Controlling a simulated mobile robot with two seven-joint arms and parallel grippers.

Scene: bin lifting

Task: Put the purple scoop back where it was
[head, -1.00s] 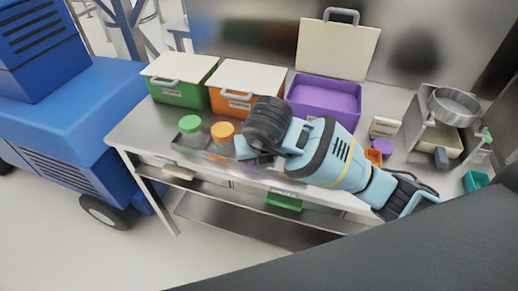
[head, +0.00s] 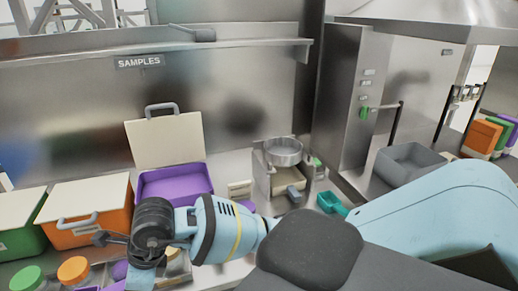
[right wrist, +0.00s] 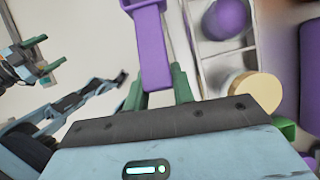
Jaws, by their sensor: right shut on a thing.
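The purple scoop (right wrist: 153,50) shows in the right wrist view as a purple bar between the green fingers of my right gripper (right wrist: 160,88). The gripper is shut on it; the scoop's far end is cut off by the top edge. In the head view my right arm reaches leftward over the bench, and its gripper (head: 104,240) is near the jars at lower left; the scoop cannot be made out clearly there. The open purple bin (head: 172,186) stands behind the arm, its pale lid (head: 165,140) upright. My left gripper (right wrist: 50,57) shows open and empty in the right wrist view.
A jar with a green lid (head: 27,278) and one with an orange lid (head: 74,268) stand front left. A closed orange bin (head: 112,220) and green bin (head: 25,240) stand behind. A scale with a round pan (head: 284,152) and a teal scoop (head: 331,203) are to the right.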

